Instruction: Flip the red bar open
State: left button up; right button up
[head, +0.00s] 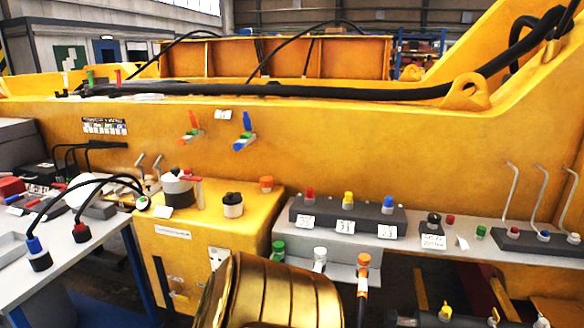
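A thin red bar (198,192) is on the right side of a grey and white round housing (177,188) with a black top. The housing stands on top of a yellow cabinet (205,235). The bar's upper part lies level against the housing, and its longer part hangs down, nearly upright. Its lower end is close to the cabinet top; I cannot tell whether it touches. A small white tag lies at the housing's foot. Neither of my grippers shows in the head view.
A black-and-white knob (232,205) and an orange knob (266,184) stand right of the housing. Small levers (150,170) rise behind it. A grey bench (75,250) with cables is at left, a button box (348,215) at right. A gold ribbed shape fills the bottom middle.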

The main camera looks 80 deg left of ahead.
aim_at(187, 172)
jog(key=j+u, duration=0.1)
jog(key=u, duration=3.3)
jog(key=l+u, duration=0.45)
jog(key=l, duration=0.15)
jog(key=l+u, duration=0.4)
jog(key=l, duration=0.25)
